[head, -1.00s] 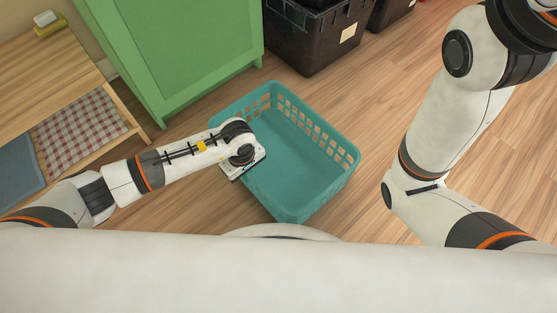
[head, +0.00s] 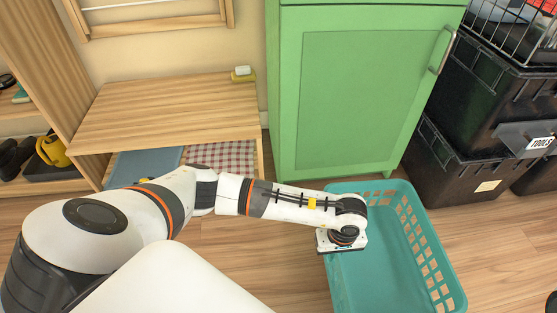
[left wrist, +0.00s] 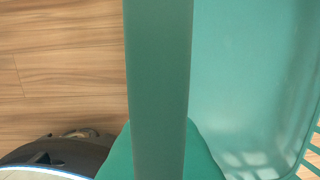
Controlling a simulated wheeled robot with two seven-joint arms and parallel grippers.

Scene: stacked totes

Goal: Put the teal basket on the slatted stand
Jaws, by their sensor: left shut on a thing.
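In the left wrist view the basket's rim (left wrist: 158,80) runs straight up the middle. I cannot tell whether the basket touches the floor. A low wooden bench (head: 165,110) has plank-like lines on top; no clearly slatted stand shows. My right gripper is out of view.
The green cabinet (head: 355,95) stands behind the basket. Stacked black totes (head: 455,165) are at the right. The bench's lower shelf holds a checked cloth (head: 225,157) and a blue cloth (head: 150,163). A small sponge-like block (head: 243,76) sits on top. Wooden floor (head: 250,265) is bare left of the basket.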

